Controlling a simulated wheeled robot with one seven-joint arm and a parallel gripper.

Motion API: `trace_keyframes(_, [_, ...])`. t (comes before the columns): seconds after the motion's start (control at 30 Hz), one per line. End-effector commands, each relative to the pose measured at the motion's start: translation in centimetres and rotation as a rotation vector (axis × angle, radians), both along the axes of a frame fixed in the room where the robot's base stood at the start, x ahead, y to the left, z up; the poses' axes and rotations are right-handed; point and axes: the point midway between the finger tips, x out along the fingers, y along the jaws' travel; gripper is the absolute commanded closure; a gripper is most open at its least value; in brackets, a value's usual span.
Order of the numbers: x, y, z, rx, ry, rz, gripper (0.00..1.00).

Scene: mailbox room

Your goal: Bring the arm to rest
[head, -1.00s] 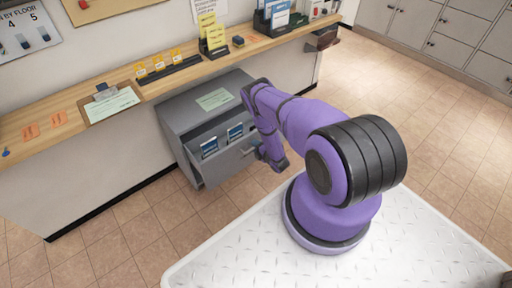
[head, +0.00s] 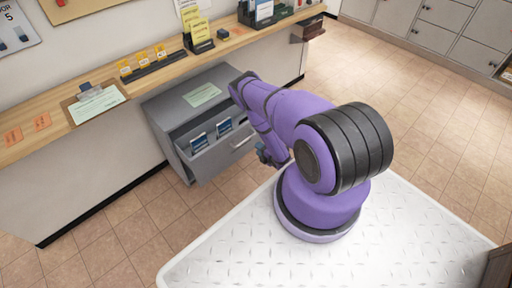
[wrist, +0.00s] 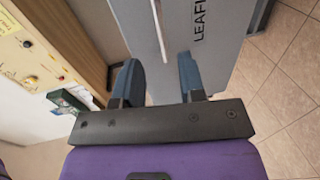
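My purple arm stands on my white base plate and bends down toward the grey cabinet (head: 160,112). My gripper (head: 266,156) is partly hidden by the arm in the head view. In the wrist view my gripper (wrist: 160,75) shows two blue fingers standing apart with nothing between them. The grey drawer front with part of a dark label (wrist: 205,20) lies beyond the fingers. In the head view the cabinet's drawer (head: 215,155) is pulled open, with blue leaflets (head: 199,142) inside. My gripper is to the right of the drawer handle (head: 243,141), apart from it.
A wooden counter (head: 150,85) runs along the wall, holding a clipboard (head: 97,103), yellow cards (head: 142,60) and leaflet holders. A dark box (head: 308,30) juts from the counter's end. Grey lockers (head: 440,25) stand at the back right. The tiled floor on the right is clear.

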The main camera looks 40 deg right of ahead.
Motion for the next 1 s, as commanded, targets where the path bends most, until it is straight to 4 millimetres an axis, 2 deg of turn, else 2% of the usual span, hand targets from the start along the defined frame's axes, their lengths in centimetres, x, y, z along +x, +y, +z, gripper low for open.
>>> trace_keyframes(0.57, [-0.1, 0.0, 0.0, 0.000, 0.000, 0.000, 0.63])
trace_keyframes(0.67, [0.4, -0.1, 0.4, 0.002, 0.001, -0.004, 0.63])
trace_keyframes(0.77, [2.3, -0.6, 1.6, 0.011, 0.009, -0.019, 0.63])
trace_keyframes(0.83, [4.2, -1.1, 3.1, 0.025, 0.021, -0.036, 0.63])
trace_keyframes(1.0, [9.8, -2.2, 8.0, 0.075, 0.060, -0.096, 0.63])
